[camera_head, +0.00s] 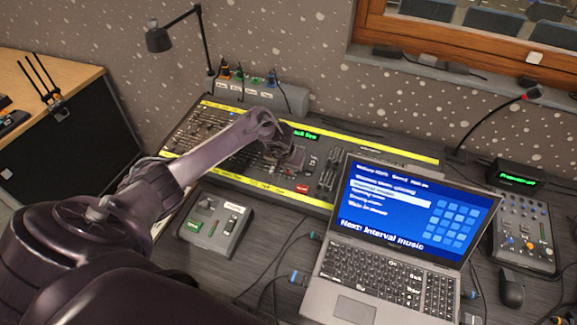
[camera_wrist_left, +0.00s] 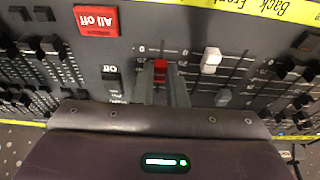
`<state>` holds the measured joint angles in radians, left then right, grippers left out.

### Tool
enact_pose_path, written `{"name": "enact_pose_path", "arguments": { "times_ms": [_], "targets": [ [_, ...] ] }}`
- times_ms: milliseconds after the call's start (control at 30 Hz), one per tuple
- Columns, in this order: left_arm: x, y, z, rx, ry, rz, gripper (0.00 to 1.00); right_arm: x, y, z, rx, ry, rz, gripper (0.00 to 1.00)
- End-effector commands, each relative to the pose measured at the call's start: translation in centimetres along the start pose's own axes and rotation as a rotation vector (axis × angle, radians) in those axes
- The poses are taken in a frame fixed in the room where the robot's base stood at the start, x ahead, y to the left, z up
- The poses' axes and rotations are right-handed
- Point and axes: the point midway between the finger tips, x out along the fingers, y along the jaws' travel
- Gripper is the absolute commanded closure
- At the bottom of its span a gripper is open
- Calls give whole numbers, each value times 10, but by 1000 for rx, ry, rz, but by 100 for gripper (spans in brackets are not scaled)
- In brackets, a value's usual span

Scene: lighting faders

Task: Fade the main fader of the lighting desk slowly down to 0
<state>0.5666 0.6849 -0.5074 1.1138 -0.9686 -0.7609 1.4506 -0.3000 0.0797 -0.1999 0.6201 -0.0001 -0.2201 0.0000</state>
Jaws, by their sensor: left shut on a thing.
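The lighting desk (camera_head: 250,183) is a long dark panel with rows of faders and yellow label strips along its edges. In the left wrist view, my left gripper (camera_wrist_left: 160,82) is shut on a red fader cap (camera_wrist_left: 160,67), one finger on each side. The cap sits close to the end of its scale at the top of that view. In the head view the gripper hides this cap. My right gripper is not in view.
A laptop (camera_head: 400,225) stands close in front of the desk. A small switch box (camera_head: 213,223) sits front left.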

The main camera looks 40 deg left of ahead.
Motion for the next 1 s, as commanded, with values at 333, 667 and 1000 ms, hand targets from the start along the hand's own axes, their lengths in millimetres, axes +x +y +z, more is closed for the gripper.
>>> {"name": "enact_pose_path", "arguments": {
  "times_ms": [333,667,1000],
  "targets": [
    [-1,0,2,0,0,-1,98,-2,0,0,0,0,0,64],
    [-1,0,4,0,0,-1,98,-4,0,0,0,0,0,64],
    [-2,0,5,0,0,-1,98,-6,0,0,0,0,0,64]
  ]
}}
